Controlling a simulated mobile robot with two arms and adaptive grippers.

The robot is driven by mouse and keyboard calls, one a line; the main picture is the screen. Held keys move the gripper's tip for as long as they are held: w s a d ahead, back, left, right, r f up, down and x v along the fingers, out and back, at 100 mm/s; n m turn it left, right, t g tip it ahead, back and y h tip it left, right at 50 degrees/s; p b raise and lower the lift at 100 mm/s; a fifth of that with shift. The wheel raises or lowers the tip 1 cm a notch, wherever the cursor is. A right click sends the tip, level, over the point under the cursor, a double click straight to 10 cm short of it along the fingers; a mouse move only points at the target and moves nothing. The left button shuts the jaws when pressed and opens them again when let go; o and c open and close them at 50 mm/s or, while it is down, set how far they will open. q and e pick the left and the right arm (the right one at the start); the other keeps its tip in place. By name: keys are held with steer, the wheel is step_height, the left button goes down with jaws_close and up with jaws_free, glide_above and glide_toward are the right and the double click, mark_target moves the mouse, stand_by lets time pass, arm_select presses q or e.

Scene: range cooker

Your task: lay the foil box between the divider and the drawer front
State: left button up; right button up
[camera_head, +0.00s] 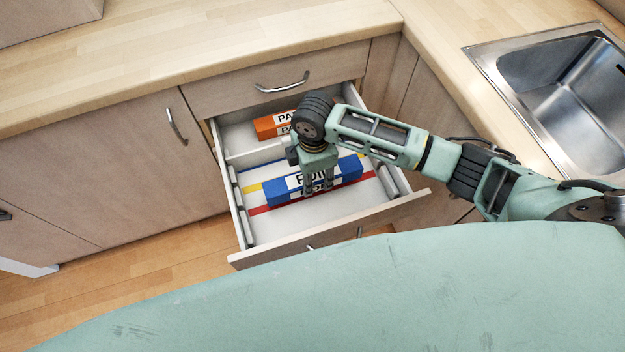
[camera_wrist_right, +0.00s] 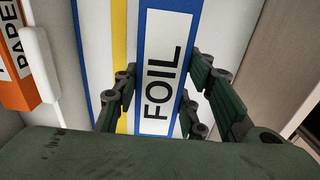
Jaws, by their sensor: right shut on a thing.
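The blue foil box (camera_head: 285,190) with a white FOIL label is in the open drawer, in the front compartment between the white divider (camera_head: 256,157) and the drawer front (camera_head: 340,228). It lies lengthwise across the drawer, over or close to the striped floor; I cannot tell whether it touches the floor. My right gripper (camera_head: 319,190) points down and is shut on the box near its middle. In the right wrist view the fingers (camera_wrist_right: 155,105) stand on both long sides of the foil box (camera_wrist_right: 160,60). My left gripper is not in view.
An orange box (camera_head: 276,124) lies in the back compartment behind the divider. The drawer floor (camera_head: 290,218) has blue, yellow and red stripes, with bare white floor toward the front. The counter (camera_head: 200,50) overhangs behind, and a sink (camera_head: 565,90) is at the right.

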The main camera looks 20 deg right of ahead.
mark_target(314, 183)
steer(key=shift+f, duration=2)
steer(key=shift+f, duration=0.1)
steer(key=o, duration=1.3)
step_height(314, 183, up, 12)
steer(key=shift+r+p, duration=0.15)
steer(key=shift+p, duration=0.15)
